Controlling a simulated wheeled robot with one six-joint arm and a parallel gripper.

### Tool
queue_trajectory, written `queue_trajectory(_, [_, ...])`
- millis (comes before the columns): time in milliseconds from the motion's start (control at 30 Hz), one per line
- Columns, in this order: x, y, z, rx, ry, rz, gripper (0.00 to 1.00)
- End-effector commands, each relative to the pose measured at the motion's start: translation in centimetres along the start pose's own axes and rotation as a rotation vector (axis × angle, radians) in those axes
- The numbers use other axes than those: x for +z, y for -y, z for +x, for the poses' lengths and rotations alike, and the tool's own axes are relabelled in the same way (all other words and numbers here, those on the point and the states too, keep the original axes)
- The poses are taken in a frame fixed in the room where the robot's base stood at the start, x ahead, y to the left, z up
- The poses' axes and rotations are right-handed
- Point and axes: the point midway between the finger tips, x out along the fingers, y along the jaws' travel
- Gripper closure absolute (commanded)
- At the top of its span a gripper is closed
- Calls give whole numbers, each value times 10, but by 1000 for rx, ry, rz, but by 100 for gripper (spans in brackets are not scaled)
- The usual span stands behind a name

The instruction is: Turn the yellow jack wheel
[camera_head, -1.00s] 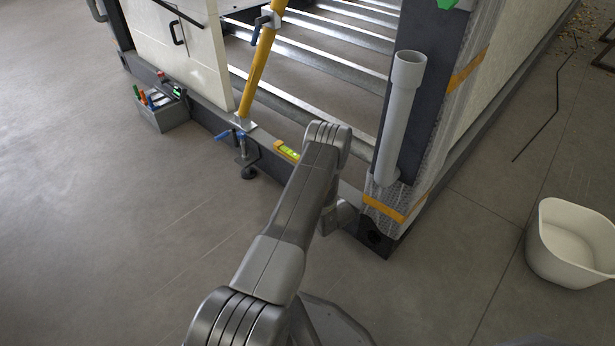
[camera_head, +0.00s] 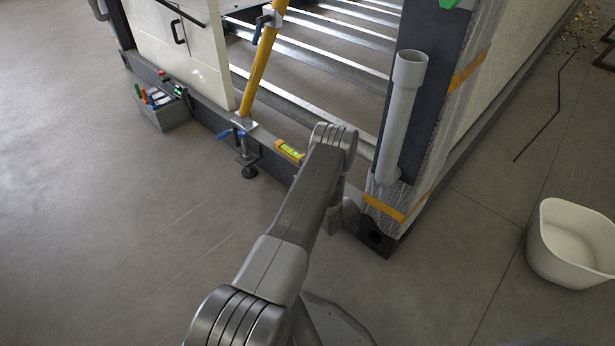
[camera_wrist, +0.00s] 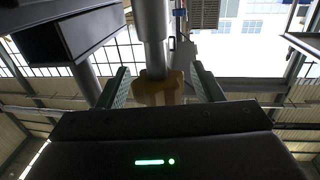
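The yellow jack wheel (camera_wrist: 158,90) shows in the wrist view, lobed, at the lower end of a grey metal post (camera_wrist: 152,35). My gripper (camera_wrist: 163,86) has one green-padded finger on each side of the wheel. A narrow gap shows between each finger and the wheel, so the gripper is open around it and not clamped. In the head view my forearm reaches toward the container's front corner; the wheel and my fingertips are not visible there.
A yellow brace (camera_head: 259,70) is clamped to the container's sill beside a yellow spirit level (camera_head: 289,151). A grey pipe (camera_head: 401,115) stands at the corner post. A grey tool box (camera_head: 167,112) sits left, a white tub (camera_head: 566,272) right. The floor at left is clear.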

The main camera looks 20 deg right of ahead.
Motion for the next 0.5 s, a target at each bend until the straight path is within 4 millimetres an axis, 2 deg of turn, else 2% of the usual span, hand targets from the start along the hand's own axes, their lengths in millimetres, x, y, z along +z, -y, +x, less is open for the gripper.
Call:
queue_trajectory(167, [-1,0,-3,1,0,-1,40])
queue_trajectory(267, [-2,-1,-12,2,0,-1,40])
queue_trajectory(500, [-4,-1,-64,6,1,3,40])
